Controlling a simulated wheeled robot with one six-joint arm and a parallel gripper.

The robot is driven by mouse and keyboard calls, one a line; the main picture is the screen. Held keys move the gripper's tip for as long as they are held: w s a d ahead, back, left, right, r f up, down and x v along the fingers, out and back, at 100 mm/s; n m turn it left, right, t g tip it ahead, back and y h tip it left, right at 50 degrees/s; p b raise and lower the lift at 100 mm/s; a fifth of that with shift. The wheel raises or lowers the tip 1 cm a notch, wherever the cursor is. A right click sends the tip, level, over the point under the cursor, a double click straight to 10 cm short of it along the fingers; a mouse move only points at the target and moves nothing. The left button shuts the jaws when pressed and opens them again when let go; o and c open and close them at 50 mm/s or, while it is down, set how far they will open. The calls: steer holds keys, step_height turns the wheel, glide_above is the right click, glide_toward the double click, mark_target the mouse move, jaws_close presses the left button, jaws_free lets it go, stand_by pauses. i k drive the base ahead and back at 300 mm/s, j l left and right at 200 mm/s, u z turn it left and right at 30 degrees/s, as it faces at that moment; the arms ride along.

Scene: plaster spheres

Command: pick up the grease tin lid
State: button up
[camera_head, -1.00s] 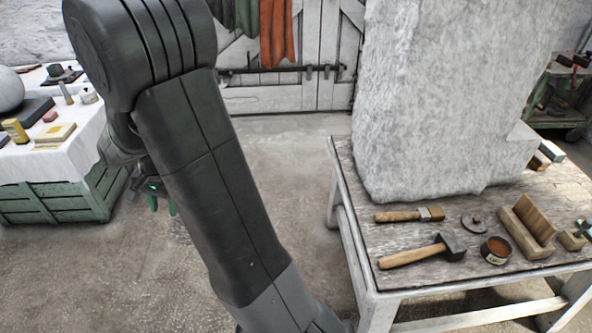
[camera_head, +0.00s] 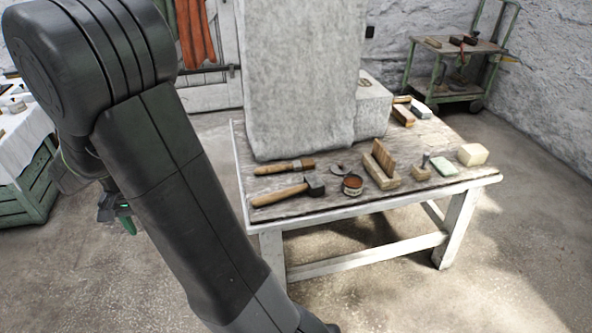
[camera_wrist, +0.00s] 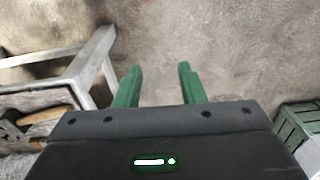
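The grease tin lid (camera_head: 340,169) is a small grey disc with a knob, lying flat on the wooden work table (camera_head: 440,196). The open grease tin (camera_head: 352,185), with reddish-brown contents, stands just in front of it and to its right. My gripper (camera_head: 126,222) is at the left in the head view, well away from the table and partly behind my arm. In the wrist view its two green fingers (camera_wrist: 160,88) are apart, with only bare floor between them. The lid cannot be made out in the wrist view.
A brush (camera_head: 284,167) and a hammer (camera_head: 290,192) lie left of the lid. A wooden block with an upright piece (camera_head: 383,165) stands to the right. A large stone block (camera_head: 298,80) rises behind. Floor lies clear between the table and the green crate (camera_head: 35,192).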

mark_target(338, 168)
steer(key=i+l, duration=0.1)
steer(key=l, duration=0.3)
steer(key=l+z, duration=0.1)
steer(key=l, duration=0.3)
steer(key=i+l, duration=0.15)
steer(key=l, duration=0.3)
steer(key=i+l+z, duration=0.1)
steer(key=l, duration=0.3)
steer(key=i+l, duration=0.1)
steer(key=l, duration=0.3)
steer(key=i+l, duration=0.15)
steer(key=i, duration=0.2)
steer(key=i+l+z, duration=0.1)
steer(key=i, duration=0.2)
